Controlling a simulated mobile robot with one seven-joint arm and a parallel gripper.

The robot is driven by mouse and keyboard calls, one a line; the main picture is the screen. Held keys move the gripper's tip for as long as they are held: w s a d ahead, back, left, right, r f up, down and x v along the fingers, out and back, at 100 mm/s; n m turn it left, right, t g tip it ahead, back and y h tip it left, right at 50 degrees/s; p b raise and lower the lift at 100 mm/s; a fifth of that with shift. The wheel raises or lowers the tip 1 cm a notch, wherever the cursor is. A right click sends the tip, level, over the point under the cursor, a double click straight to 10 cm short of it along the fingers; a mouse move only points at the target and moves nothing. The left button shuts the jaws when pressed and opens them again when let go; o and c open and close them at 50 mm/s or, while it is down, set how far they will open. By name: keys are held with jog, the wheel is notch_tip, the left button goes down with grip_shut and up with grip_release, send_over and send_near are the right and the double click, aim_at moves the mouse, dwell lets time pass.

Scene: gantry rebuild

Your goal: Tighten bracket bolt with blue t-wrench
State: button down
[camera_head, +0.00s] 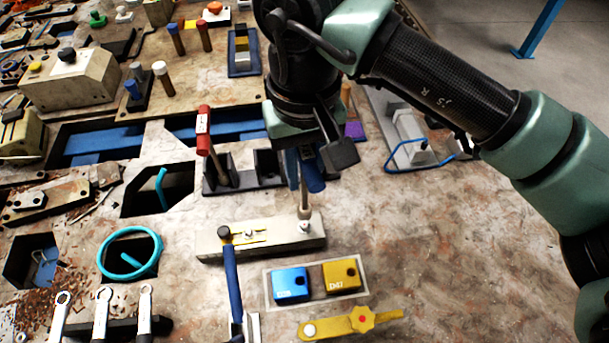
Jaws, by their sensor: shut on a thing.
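My gripper (312,155) is shut on the blue handle of the t-wrench (304,195), which it holds upright. The wrench's shaft points down, and its socket end is at the right end of the pale metal bracket (275,241). A bright bolt (304,227) shows at the socket's lower end. I cannot tell whether the socket is fully seated on it. My gripper hides much of the blue handle.
A tray with a blue block (290,284) and a yellow block (341,275) lies in front. A red-handled tool (203,132) stands in a black holder (244,180) behind. The bench right of the bracket is clear.

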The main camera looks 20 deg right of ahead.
jog(key=shift+f+n+b, duration=0.25)
jog(key=shift+n+b, duration=0.75)
jog(key=shift+b, duration=0.15)
jog(key=shift+n+b, duration=0.5)
jog(key=shift+n, duration=0.3)
jog(key=shift+r+n+b, duration=0.1)
jog(key=shift+n+b, duration=0.5)
jog(key=shift+n, duration=0.5)
jog(key=shift+r+n, duration=0.2)
jog(key=shift+n, duration=0.5)
jog(key=shift+m+b, duration=0.5)
jog(key=shift+m, duration=0.8)
jog(key=shift+f+b, duration=0.15)
jog(key=shift+b, duration=0.2)
